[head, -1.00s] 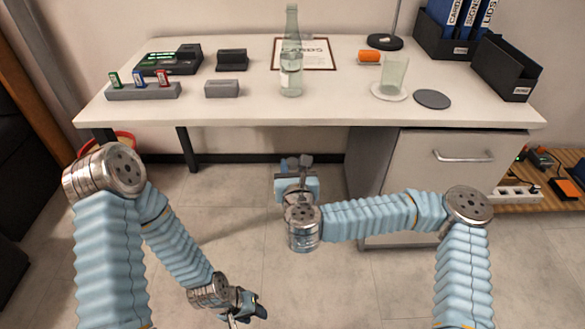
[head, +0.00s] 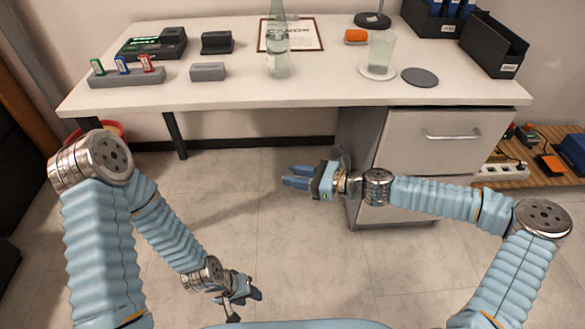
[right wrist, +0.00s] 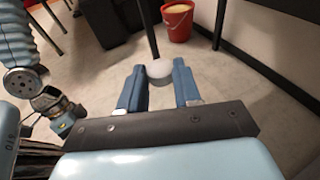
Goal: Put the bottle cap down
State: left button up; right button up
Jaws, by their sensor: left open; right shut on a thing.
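My right gripper (head: 287,176) is in front of the desk, below its top and over the floor, with its fingers pointing left. In the right wrist view its fingertips (right wrist: 159,76) are closed on a pale round bottle cap (right wrist: 159,69). I cannot make out the cap in the head view. A clear glass bottle (head: 278,62) stands upright on the desk; its top is cut off by the frame edge. My left gripper (head: 252,293) is low at the bottom, apart from everything, with nothing seen in it.
The white desk (head: 330,97) holds a framed sign (head: 305,37), a glass on a pale coaster (head: 378,72), a bare dark grey coaster (head: 420,77), an orange object (head: 356,36), grey blocks and black trays. The desk front middle is clear. A red bucket (right wrist: 177,22) stands on the floor.

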jog(key=shift+s+d+f+n+g+y, duration=0.2)
jog(key=shift+f+n+g, duration=0.2)
jog(key=shift+n+g, duration=0.35)
jog(key=shift+s+d+f+n+g+y, duration=0.15)
jog(key=shift+f+n+g, duration=0.3)
jog(key=shift+g, duration=0.45)
jog(key=shift+s+d+f+n+g+y, duration=0.1)
jog(key=shift+d+f+n+g+y, duration=0.2)
jog(key=shift+n+g, duration=0.5)
jog(key=s+d+f+m+t+h, duration=0.2)
jog(key=d+m+t, duration=0.4)
jog(key=d, duration=0.9)
jog(key=shift+s+d+m+t+h, duration=0.25)
jog(key=shift+s+t+h, duration=0.3)
jog(key=shift+t, duration=0.5)
